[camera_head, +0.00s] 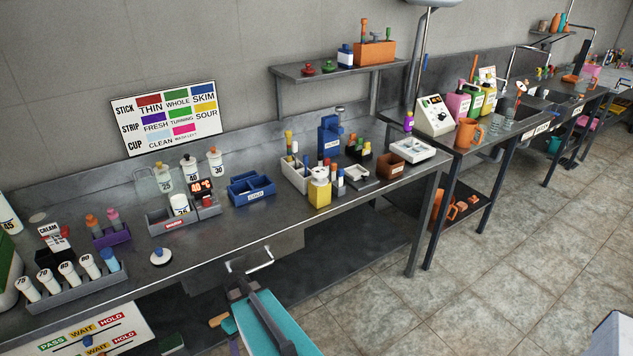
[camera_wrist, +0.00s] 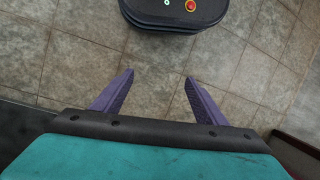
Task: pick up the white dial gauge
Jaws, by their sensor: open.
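A small round white piece with a dark blue centre (camera_head: 161,257) lies on the near part of the grey bench (camera_head: 130,290). It may be the white dial gauge, but its face is too small to read. A white box with a dark display and a knob (camera_head: 435,115) stands on the farther bench to the right. My gripper (camera_wrist: 158,84) shows in the wrist view with its two purple fingers wide apart. Nothing is between them, only tiled floor beyond. In the head view my teal arm is below the bench's front edge, apart from both things.
Near the white piece are a grey tray with a white bottle and red display (camera_head: 170,222), a purple rack (camera_head: 112,237) and a rack of white-capped tubes (camera_head: 85,290). A blue bin (camera_head: 250,190) stands farther right. A drawer handle (camera_head: 252,262) juts from the bench front.

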